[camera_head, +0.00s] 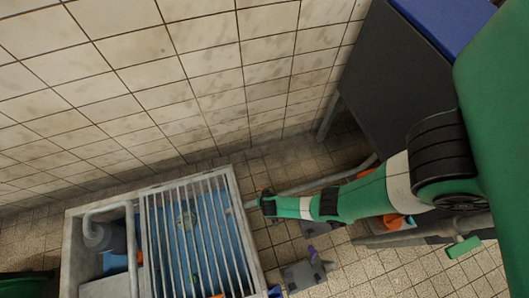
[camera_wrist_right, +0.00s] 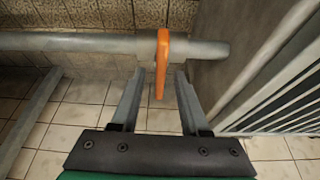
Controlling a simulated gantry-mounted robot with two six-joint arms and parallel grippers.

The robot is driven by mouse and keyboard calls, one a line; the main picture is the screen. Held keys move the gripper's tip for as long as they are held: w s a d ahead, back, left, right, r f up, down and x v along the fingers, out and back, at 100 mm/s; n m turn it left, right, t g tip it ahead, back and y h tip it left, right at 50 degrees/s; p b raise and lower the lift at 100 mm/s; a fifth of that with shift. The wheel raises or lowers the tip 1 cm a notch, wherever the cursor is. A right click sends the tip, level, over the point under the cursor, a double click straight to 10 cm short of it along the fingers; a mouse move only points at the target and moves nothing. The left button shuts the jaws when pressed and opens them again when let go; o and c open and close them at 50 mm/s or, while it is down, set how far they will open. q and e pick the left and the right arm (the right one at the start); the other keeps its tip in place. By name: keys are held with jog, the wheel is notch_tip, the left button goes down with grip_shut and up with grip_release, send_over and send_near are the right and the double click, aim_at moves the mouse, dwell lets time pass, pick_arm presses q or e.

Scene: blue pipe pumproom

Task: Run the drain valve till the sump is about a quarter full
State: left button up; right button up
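The drain valve's orange lever handle (camera_wrist_right: 162,65) hangs down from a grey horizontal pipe (camera_wrist_right: 80,43) in the right wrist view. My right gripper (camera_wrist_right: 158,85) is open, with one finger on each side of the handle's lower part and gaps showing. In the head view my right gripper (camera_head: 266,203) is beside the sump's right wall. The sump (camera_head: 237,212) is a grey-walled basin under a barred grate (camera_head: 148,240). Blue shows beneath the bars; I cannot tell the water level. My left gripper is not in view.
A grey elbow pipe (camera_head: 95,226) stands in the sump's left compartment. Grey pieces (camera_head: 303,275) lie on the tiled floor right of the sump. A dark cabinet (camera_head: 395,85) stands at upper right. The tiled wall (camera_head: 190,70) runs behind.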

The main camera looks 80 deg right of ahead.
jog(key=shift+r, duration=0.1)
jog(key=p+v, duration=0.9)
jog(key=v, duration=0.2)
jog(key=shift+r, duration=0.2)
jog(key=shift+a, duration=0.1)
